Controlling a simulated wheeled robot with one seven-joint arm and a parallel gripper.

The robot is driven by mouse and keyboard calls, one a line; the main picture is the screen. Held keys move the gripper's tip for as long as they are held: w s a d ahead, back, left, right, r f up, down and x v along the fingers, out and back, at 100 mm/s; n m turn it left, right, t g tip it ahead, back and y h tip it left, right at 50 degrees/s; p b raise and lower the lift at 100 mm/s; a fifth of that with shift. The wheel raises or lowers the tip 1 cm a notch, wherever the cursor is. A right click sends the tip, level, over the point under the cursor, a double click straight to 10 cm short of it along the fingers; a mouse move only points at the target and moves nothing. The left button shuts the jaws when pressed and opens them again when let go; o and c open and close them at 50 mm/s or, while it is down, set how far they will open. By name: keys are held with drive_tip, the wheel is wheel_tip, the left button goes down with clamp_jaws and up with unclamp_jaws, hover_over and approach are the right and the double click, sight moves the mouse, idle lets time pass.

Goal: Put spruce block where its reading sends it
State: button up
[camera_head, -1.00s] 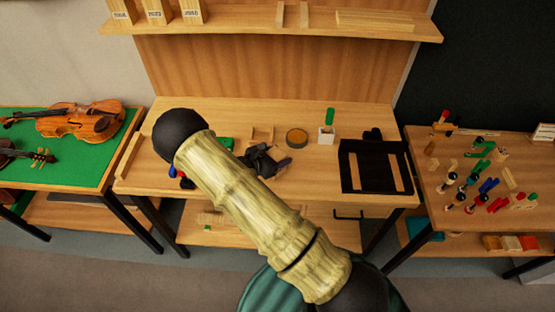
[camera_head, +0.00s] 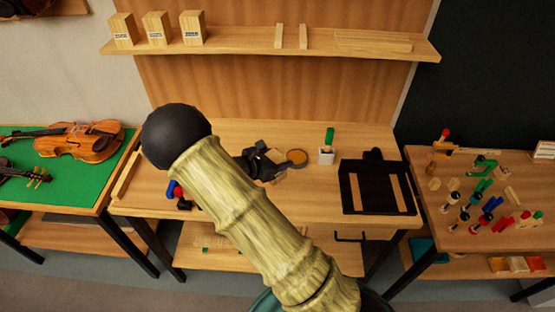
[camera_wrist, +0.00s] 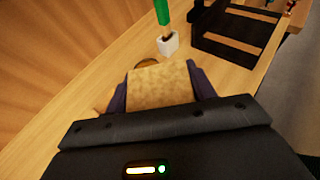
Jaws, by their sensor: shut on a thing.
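The spruce block (camera_wrist: 160,86), a pale wooden piece, is between the two dark fingers of my gripper (camera_wrist: 160,90) in the wrist view. My gripper (camera_head: 266,163) is shut on it over the middle of the bench, just left of a round amber-topped tin (camera_head: 297,157). In the head view only a small pale part of the block shows beside the jaws. No reading on the block or on a gauge is legible. Three labelled wooden blocks (camera_head: 157,29) stand on the upper shelf (camera_head: 270,42); their labels are too small to read surely.
A white cup (camera_head: 326,156) with a green-handled tool stands right of the tin. A black tray (camera_head: 378,188) with wooden strips lies at the bench's right. A side table (camera_head: 480,210) holds clamps and small pieces. A violin (camera_head: 82,143) lies on the left table.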

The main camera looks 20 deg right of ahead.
drive_tip(key=s+a+f+n+t+y, duration=0.1)
drive_tip(key=s+f+n+t, duration=0.1)
drive_tip(key=s+f, duration=0.3)
drive_tip(key=s, duration=0.3)
drive_tip(key=shift+s+a+t, duration=0.2)
drive_tip(key=shift+a+t, duration=0.05)
drive_tip(key=shift+t, duration=0.05)
